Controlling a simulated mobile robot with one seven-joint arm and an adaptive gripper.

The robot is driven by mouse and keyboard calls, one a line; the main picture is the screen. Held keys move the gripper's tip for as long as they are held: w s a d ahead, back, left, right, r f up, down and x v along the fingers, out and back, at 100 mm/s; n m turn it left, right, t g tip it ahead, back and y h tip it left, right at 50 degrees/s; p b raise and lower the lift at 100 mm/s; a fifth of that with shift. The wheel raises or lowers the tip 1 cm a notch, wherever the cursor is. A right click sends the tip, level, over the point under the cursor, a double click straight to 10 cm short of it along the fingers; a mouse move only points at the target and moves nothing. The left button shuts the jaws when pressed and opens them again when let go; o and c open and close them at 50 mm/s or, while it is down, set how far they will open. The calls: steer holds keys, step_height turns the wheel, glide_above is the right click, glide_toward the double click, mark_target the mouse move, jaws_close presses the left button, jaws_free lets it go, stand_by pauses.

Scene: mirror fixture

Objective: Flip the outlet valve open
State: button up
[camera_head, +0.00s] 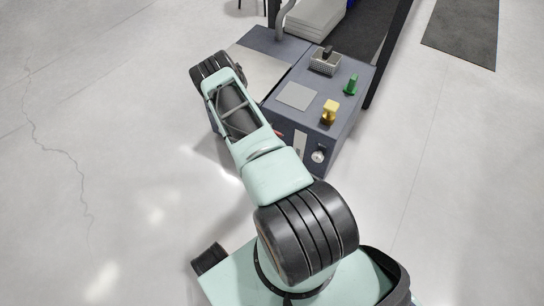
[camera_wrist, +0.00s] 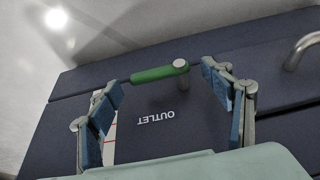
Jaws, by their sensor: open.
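The outlet valve shows in the wrist view as a green lever handle (camera_wrist: 155,73) on a grey metal pivot (camera_wrist: 181,67) at its right end. The handle lies nearly level across the dark blue panel (camera_wrist: 190,135), with upside-down white OUTLET lettering (camera_wrist: 156,117) below it. My gripper (camera_wrist: 162,82) is open and empty, with one blue-padded finger left of the handle and the other right of the pivot. I see no contact between fingers and handle. In the head view my arm hides the gripper, and I cannot make out this valve.
A curved metal pipe (camera_wrist: 303,48) stands right of my right finger. A white strip with red marks (camera_wrist: 109,140) is partly behind the left finger. The head view shows a blue-grey cabinet (camera_head: 352,125) with a wire basket (camera_head: 325,64), green piece (camera_head: 351,85) and yellow piece (camera_head: 330,112) on top.

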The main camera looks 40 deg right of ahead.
steer(key=shift+f, duration=0.1)
steer(key=shift+c, duration=0.4)
steer(key=c, duration=1.1)
steer(key=shift+w+b, duration=0.15)
steer(key=shift+b, duration=0.3)
steer(key=shift+w+a+r+n+g+h+b, duration=0.2)
steer(key=shift+g+h, duration=0.25)
steer(key=shift+g, duration=0.5)
steer(key=shift+w+a+r+n+g+h+b, duration=0.15)
steer(key=shift+w+n+g+h, duration=0.3)
steer(key=shift+g, duration=0.55)
steer(key=shift+w+r+n+g+h+b, duration=0.2)
steer(key=shift+g+h, duration=0.3)
steer(key=shift+g, duration=0.45)
